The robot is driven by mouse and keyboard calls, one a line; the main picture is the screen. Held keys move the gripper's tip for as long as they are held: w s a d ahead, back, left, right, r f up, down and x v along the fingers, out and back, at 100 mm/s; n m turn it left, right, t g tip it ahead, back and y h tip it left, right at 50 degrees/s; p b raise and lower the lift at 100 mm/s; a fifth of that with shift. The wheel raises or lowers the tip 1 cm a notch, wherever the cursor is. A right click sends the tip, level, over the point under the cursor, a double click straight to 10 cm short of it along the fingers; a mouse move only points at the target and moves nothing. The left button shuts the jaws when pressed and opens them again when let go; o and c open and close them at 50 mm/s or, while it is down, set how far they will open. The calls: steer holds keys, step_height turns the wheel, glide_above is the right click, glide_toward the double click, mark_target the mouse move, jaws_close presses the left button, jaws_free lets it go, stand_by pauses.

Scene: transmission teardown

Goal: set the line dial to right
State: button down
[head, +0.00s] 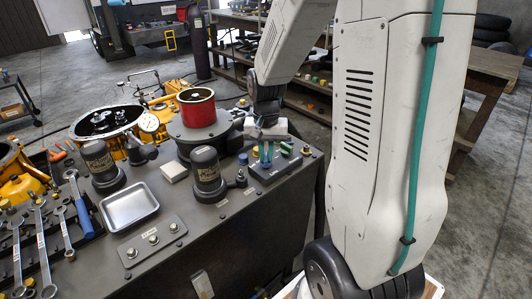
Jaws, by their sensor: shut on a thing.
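My gripper (266,155) points down over a small dark control box (284,172) at the right end of the dark workbench. Its teal fingers are shut on a small part on top of the box, which I take to be the line dial. The fingers hide most of the dial, and I cannot read which way it points. A green knob (286,148) and a light knob (305,150) show just right of the gripper.
A dark motor-like cylinder (207,170) stands left of the control box, with a red ring (197,106) on a round base behind. A metal tray (129,205), a plate with several knobs (152,239) and wrenches (66,235) lie further left. The bench's right edge is close.

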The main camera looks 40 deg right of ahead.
mark_target(266, 157)
stand_by(0.4)
steer(key=c, duration=1.5)
jaws_free()
steer(key=shift+o, duration=0.2)
step_height(266, 157, up, 8)
steer(key=shift+f, duration=0.1)
steer(key=s+a+r+n, duration=0.4)
steer(key=s+a, duration=0.3)
steer(key=s, duration=0.3)
steer(key=s+a+r+n+t, duration=0.1)
steer(key=s+a+r+n, duration=0.2)
steer(key=s+a, duration=0.4)
steer(key=s+n, duration=0.1)
steer(key=s, duration=0.1)
steer(key=shift+s+a+r+n, duration=0.25)
steer(key=shift+s+r+n, duration=0.05)
steer(key=shift+s+r, duration=0.1)
